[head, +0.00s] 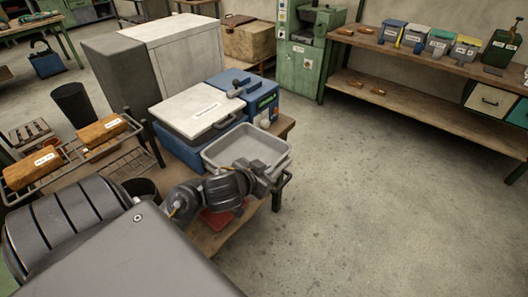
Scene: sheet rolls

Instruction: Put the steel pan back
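The steel pan (248,144) is a grey, shallow rectangular tray at the right end of the workbench, in front of the blue machine. It looks empty, and what is under it is hidden. My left arm reaches in from the lower left. My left gripper (274,178) is at the pan's near right side, at or very close to its rim. The fingers are small and dark, so I cannot tell whether they are open or closed on the rim. My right gripper is not in view.
A blue machine with a white lid (196,108) stands right behind the pan. A wire rack (118,160) with wooden-looking labelled blocks is at left. A red item (216,219) lies under my arm. Open floor (370,200) lies to the right.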

